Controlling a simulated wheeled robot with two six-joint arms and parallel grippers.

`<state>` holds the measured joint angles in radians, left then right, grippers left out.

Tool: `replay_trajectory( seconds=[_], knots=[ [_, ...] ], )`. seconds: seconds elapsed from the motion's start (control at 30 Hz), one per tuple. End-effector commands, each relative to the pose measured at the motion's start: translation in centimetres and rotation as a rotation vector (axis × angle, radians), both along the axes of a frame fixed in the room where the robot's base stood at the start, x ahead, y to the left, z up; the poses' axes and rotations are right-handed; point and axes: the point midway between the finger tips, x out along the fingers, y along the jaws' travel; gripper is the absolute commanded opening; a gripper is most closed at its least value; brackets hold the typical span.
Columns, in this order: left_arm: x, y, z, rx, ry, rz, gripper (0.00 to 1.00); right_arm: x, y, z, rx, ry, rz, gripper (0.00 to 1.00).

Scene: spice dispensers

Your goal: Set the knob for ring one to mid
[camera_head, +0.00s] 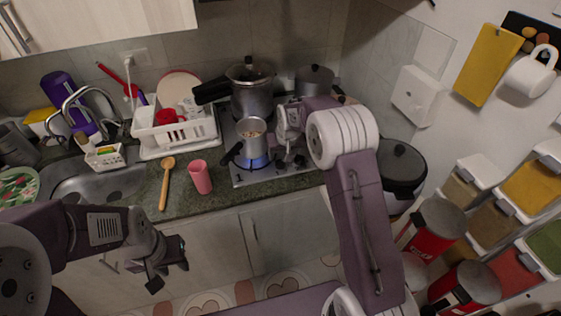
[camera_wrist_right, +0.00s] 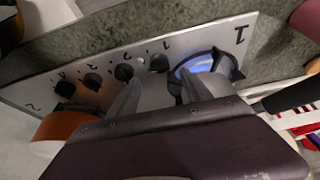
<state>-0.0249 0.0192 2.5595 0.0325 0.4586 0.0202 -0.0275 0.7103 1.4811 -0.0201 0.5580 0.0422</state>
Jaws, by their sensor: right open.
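The grey cooktop (camera_head: 240,178) lies in the counter. In the right wrist view it shows a row of dark knobs beside printed labels. The knob nearest the lit ring (camera_wrist_right: 159,63) has a small 1 beside it and appears as the knob for ring one. Its exact setting is unclear. Ring one burns blue beside a large 1 (camera_wrist_right: 240,35). My right gripper (camera_wrist_right: 172,85) is open, its fingers on either side of the knob's line of view; contact cannot be told. It also shows over the cooktop (camera_head: 288,135). My left gripper (camera_head: 168,267) hangs before the lower cabinets, away from the cooktop.
A pressure cooker (camera_head: 252,95) and another pot (camera_head: 314,80) stand behind. A pink cup (camera_head: 200,177) and wooden spoon (camera_head: 165,185) are on the counter at left, near the dish rack (camera_head: 165,148).

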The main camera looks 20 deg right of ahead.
Motion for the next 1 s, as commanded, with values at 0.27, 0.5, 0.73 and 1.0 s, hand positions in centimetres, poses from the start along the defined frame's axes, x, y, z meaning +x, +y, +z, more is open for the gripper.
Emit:
replay_trajectory(
  seconds=[0.27,0.5,0.73,1.0],
  knots=[
    [0.0,0.0,0.9,0.000,0.000,0.000,0.36,1.9,0.0,-4.6,0.000,0.002,0.000,0.57],
    [0.0,0.0,0.9,0.000,0.000,0.000,0.36,2.3,0.0,-5.6,0.000,0.000,0.000,0.57],
    [0.0,0.0,0.9,0.000,0.000,0.000,0.36,2.3,0.0,-5.5,0.000,0.000,0.000,0.26],
    [0.0,0.0,0.7,0.000,0.000,0.000,0.36,2.3,0.1,-5.6,0.000,0.000,-0.034,0.00]
  ],
)
